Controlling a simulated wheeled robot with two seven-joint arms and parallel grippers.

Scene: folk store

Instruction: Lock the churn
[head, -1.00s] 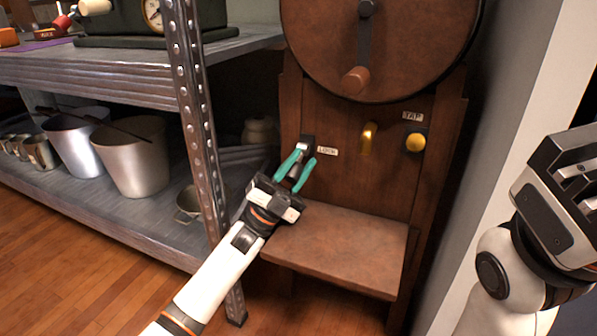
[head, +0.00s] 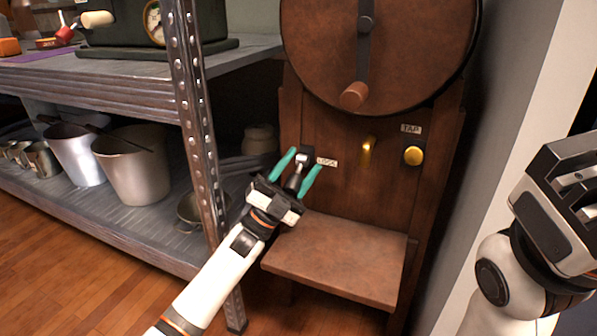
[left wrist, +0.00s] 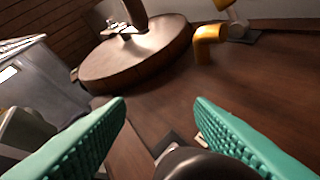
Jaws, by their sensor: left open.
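The churn is a wooden stand with a round drum (head: 385,45) and a crank on its face. A brass spout (head: 367,150) and a yellow tap knob (head: 413,156) sit below the drum. The lock lever (head: 303,158) is at the stand's left, beside a LOCK label (head: 327,162). My left gripper (head: 297,170) is open, with its green fingers on either side of the lever. In the left wrist view a dark rounded handle (left wrist: 200,165) shows low between the fingers; contact cannot be told. My right gripper (head: 578,172) is raised at the right, away from the churn.
A metal shelf post (head: 190,110) stands close to my left arm. The lower shelf holds metal buckets (head: 133,165) and a small pot (head: 190,207). A wooden ledge (head: 340,258) juts out below the lever. A pale wall is at the right.

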